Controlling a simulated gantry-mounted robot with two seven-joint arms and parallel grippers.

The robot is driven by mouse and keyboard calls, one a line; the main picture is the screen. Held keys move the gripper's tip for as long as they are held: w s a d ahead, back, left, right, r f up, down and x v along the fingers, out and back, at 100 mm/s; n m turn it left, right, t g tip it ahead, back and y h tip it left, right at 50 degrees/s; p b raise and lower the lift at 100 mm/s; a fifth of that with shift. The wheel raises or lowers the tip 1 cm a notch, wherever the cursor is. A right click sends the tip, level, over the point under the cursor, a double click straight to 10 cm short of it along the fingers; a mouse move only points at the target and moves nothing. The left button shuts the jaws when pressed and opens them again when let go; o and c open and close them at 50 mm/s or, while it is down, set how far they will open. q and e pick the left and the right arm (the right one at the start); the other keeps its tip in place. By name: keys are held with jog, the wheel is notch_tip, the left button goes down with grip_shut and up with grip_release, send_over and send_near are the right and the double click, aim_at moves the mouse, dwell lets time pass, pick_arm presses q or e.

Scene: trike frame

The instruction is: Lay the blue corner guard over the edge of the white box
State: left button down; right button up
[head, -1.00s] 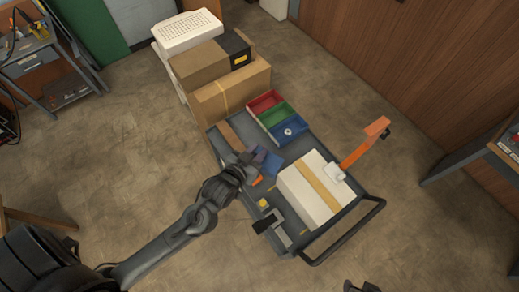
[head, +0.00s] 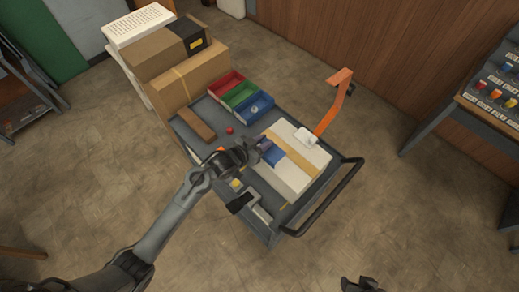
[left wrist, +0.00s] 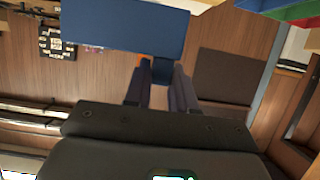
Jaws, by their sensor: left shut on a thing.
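The white box (head: 292,176) lies on the grey cart with a tan band across its top. My left gripper (head: 259,152) is at the box's left edge in the head view, shut on the blue corner guard (head: 273,156). The guard overlaps the box's left edge and part of its top in that view. I cannot tell whether it touches the box. In the left wrist view the guard (left wrist: 125,25) is a broad blue plate, with a tab between the fingers (left wrist: 162,80). My right gripper (head: 362,284) shows only as a dark piece at the bottom edge, its jaws unclear.
Red, green and blue bins (head: 241,95) stand behind the box. An orange bracket (head: 335,100) rises at its far right. A brown block (head: 197,124), red ball (head: 229,131) and black clamp-like part (head: 242,202) lie on the cart (head: 213,145). Cardboard boxes (head: 190,85) stack behind.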

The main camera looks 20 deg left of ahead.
pick_arm(q)
jog(key=shift+w, duration=0.15)
dwell(0.4)
jog(key=shift+p, duration=0.35)
jog(key=shift+f+b, duration=1.5)
jog(key=shift+f, duration=1.05)
jog(key=shift+f+b, duration=1.15)
jog(key=shift+f, duration=0.85)
jog(key=c, duration=0.9)
grip_release()
jog(key=shift+o, duration=0.2)
